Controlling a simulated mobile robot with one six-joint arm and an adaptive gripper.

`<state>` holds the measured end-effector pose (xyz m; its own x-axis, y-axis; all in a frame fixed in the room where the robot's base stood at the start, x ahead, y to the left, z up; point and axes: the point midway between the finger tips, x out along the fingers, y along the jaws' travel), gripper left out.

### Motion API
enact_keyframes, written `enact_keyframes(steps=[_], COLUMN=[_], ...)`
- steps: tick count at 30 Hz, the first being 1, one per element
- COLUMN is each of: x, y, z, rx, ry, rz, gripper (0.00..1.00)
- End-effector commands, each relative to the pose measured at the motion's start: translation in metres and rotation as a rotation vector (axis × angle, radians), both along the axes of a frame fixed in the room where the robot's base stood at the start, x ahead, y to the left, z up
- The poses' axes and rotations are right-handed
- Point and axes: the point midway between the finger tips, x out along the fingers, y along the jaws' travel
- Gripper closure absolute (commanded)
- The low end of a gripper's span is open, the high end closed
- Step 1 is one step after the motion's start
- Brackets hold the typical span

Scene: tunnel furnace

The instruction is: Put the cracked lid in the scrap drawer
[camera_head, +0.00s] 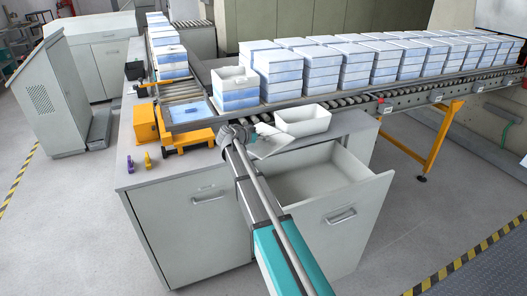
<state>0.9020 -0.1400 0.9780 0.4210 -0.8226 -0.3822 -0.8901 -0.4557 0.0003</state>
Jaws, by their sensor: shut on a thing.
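My gripper (256,134) is at the end of my arm, above the back edge of the counter's open drawer. It is shut on a thin white plate, which looks like the lid (273,146). The lid is tilted and sticks out to the right of the gripper. Any crack is too small to make out. The drawer (374,188) is pulled out at the front of the counter, and its visible inside looks empty. My arm hides its left part.
A white open bin (303,121) stands on the counter (180,166) behind the drawer. An orange device (187,138) and small purple and yellow clips are at left. Stacks of white-and-blue boxes (278,75) line the roller conveyor (345,103). One stack's top box (235,79) looks open.

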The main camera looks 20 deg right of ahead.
Motion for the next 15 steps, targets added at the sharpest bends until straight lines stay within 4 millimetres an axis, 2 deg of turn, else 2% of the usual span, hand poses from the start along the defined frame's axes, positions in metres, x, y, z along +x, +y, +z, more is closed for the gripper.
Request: enact_keyframes(steps=[1, 6, 15], x=[0.004, 0.012, 0.016], y=[-0.003, -0.012, -0.016], z=[-0.009, -0.022, -0.026], rx=[-0.001, -0.002, -0.001], ry=[0.0, 0.001, 0.001], rz=[0.0, -0.001, -0.001], gripper=[0.81, 0.81, 0.81])
